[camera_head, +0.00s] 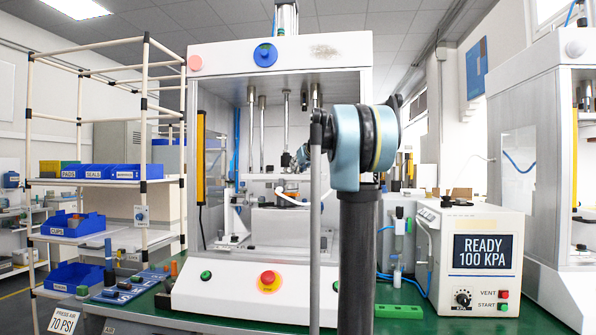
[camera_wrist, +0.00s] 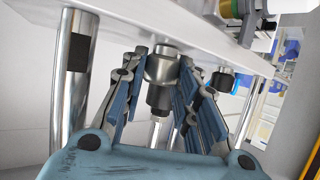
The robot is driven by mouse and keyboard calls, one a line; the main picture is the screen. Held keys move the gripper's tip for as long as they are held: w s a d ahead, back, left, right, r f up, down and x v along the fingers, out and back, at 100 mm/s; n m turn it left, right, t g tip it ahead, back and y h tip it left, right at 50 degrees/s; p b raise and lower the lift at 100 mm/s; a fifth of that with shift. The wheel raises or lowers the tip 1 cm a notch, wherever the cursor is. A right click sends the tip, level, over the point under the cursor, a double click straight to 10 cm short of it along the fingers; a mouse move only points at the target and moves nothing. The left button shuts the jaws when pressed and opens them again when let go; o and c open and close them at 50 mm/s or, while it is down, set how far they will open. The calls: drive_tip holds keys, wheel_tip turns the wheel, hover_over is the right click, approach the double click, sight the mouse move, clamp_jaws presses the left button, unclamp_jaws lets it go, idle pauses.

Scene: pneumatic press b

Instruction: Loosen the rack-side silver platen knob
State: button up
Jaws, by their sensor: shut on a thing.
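A silver stepped knob (camera_wrist: 159,97) hangs below the white platen (camera_wrist: 175,22) in the wrist view. My gripper (camera_wrist: 166,64) is shut on this knob, with one finger on each side of it near the platen's underside. In the head view my arm reaches into the white press (camera_head: 283,50), and the knob and fingertips are too small or hidden behind the arm to make out. The rack (camera_head: 145,120) stands left of the press. The wrist view alone does not show which side of the platen this knob is on.
A thick silver column (camera_wrist: 72,80) stands left of my gripper, and a thinner rod (camera_wrist: 245,108) stands to the right. A dark knob-like part (camera_wrist: 222,82) sits close to the right finger. A control box (camera_head: 482,262) reading READY 100 KPA stands right of the press.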

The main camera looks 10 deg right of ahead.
drive_tip(key=shift+f, duration=0.1)
idle(0.3)
drive_tip(key=o, duration=1.1)
wheel_tip(320, 180, up, 10)
